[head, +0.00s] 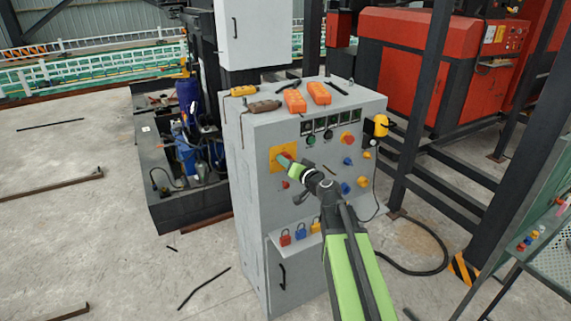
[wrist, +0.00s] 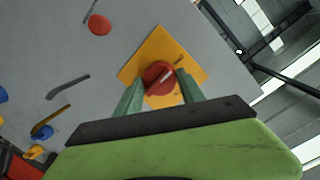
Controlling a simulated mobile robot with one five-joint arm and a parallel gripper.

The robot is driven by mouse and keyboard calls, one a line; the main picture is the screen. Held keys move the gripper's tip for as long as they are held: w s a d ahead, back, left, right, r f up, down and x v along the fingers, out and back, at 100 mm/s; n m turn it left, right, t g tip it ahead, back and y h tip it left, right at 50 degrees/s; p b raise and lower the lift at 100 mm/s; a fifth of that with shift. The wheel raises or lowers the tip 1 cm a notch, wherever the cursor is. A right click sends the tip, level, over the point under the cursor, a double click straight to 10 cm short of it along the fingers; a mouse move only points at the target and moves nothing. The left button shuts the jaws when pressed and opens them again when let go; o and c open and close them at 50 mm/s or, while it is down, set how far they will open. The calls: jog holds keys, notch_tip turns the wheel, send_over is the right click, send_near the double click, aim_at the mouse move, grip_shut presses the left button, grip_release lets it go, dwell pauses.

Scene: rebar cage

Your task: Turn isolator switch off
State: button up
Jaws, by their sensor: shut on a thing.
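The isolator switch is a red round knob (wrist: 159,77) on a yellow square plate (wrist: 145,60), seen in the wrist view. In the head view the yellow plate (head: 279,154) is at the upper left of the grey cabinet's front, and my arm partly covers the knob. My gripper (wrist: 161,85) has its two green fingers on either side of the red knob and is shut on it. It also shows in the head view (head: 286,162), reaching to the plate. A pale line runs slantwise across the knob's face.
Orange handheld devices (head: 295,101) lie on top. Dark posts stand at the right; open floor lies left.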

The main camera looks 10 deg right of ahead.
dwell(0.4)
jog(key=o, duration=1.4)
jog(key=shift+c, duration=0.2)
